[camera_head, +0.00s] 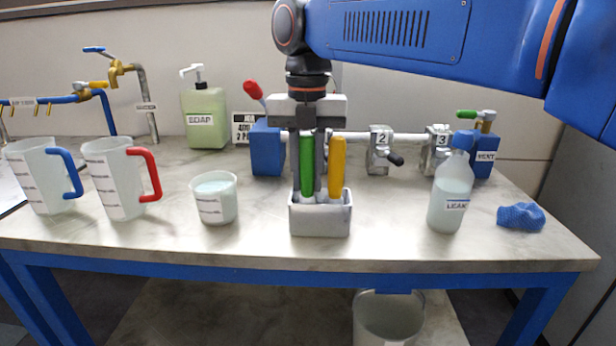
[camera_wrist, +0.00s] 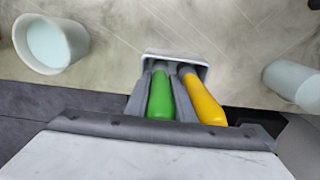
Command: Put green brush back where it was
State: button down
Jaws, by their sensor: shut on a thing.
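The green brush (camera_head: 307,165) stands upright with its handle up and its lower end inside the white holder (camera_head: 320,222). My gripper (camera_head: 307,185) points down over the holder and is shut on the green handle. In the wrist view the green brush (camera_wrist: 160,95) lies between the two grey fingers (camera_wrist: 160,112). A yellow-orange brush (camera_head: 337,168) stands in the same holder, just right of my gripper; it also shows in the wrist view (camera_wrist: 203,100). The brush heads are hidden inside the holder, and I cannot tell whether the green one touches its bottom.
A beaker (camera_head: 214,199) stands left of the holder, with two handled jugs (camera_head: 117,180) further left. A LEAK bottle (camera_head: 451,195) and a blue cloth (camera_head: 521,217) are at right. Piping with valves (camera_head: 379,150) runs behind. The table front before the holder is clear.

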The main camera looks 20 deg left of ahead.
jog(key=c, duration=1.8)
grip_release()
jog(key=shift+f, duration=0.1)
notch_tip(320, 180, up, 12)
jog(key=shift+r, duration=0.15)
